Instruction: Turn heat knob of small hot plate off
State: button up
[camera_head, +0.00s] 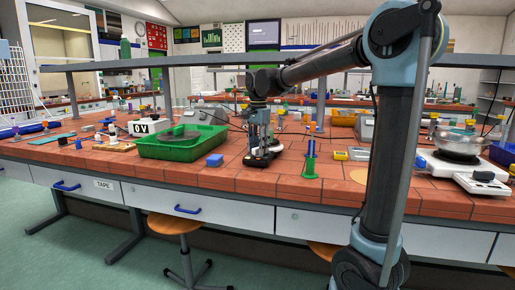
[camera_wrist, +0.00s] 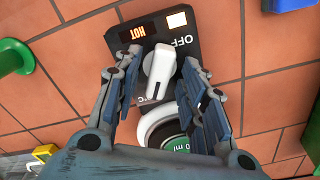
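The small hot plate (camera_wrist: 186,22) is black, with a lit orange HOT display (camera_wrist: 138,33) and a printed OFF mark in the wrist view. Its white heat knob (camera_wrist: 160,72) has a dark pointer line on the bar. My gripper (camera_wrist: 162,66) is open, with one finger on each side of the knob. I cannot tell whether either finger touches it. Part of the hot plate's round top and a vessel with an ml label (camera_wrist: 176,146) show between the fingers. In the head view my gripper (camera_head: 260,138) is over the hot plate (camera_head: 258,160), hiding much of it.
A green tray (camera_head: 172,153) and a blue block (camera_head: 214,160) lie left of the hot plate. A green-based stand (camera_head: 309,168) and yellow blocks (camera_head: 341,155) are to the right. Farther right is a white device with a bowl (camera_head: 460,143). Bare tiles lie in front.

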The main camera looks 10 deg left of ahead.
jog(key=shift+c, duration=0.5)
grip_shut()
jog(key=n, duration=0.5)
jog(key=shift+n, duration=0.4)
jog(key=n, duration=1.1)
jog(key=shift+n, duration=0.4)
jog(key=n, duration=0.6)
jog(key=shift+d+n, duration=0.1)
jog(key=shift+n, duration=0.2)
